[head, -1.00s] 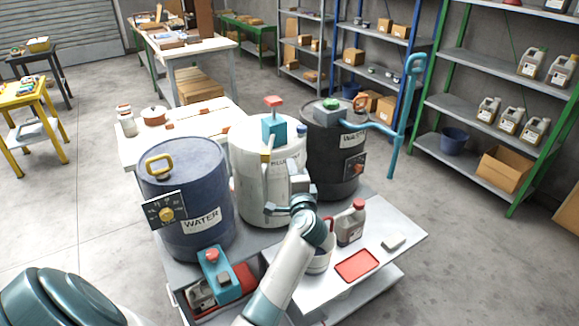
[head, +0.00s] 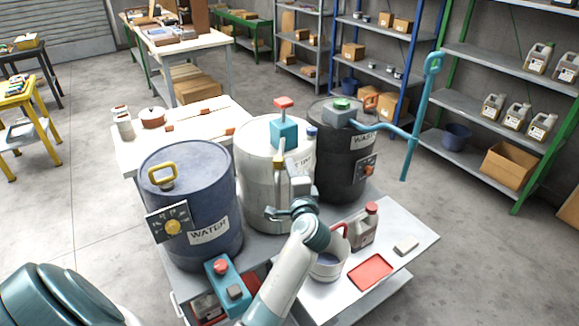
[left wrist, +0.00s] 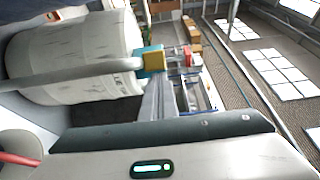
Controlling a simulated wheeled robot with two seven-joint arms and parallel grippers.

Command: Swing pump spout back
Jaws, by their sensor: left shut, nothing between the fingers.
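The white drum (head: 258,190) stands between two other drums. On its top is a teal pump head (head: 284,133) with a red cap. A yellow collar and pale pipe (head: 278,165), apparently the spout, run down the drum's near side from the pump. In the left wrist view the pipe (left wrist: 75,76) crosses the drum toward the yellow and teal pump block (left wrist: 150,60). My left gripper (head: 293,165) is shut and empty, close to the pipe's right side. Its fingers (left wrist: 163,97) show in the left wrist view. Contact with the pipe cannot be told. My right gripper is out of view.
A blue water drum (head: 190,210) stands left, and a black drum (head: 345,180) with a blue crank handle (head: 418,120) stands right. Open floor lies beyond the bench's right edge.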

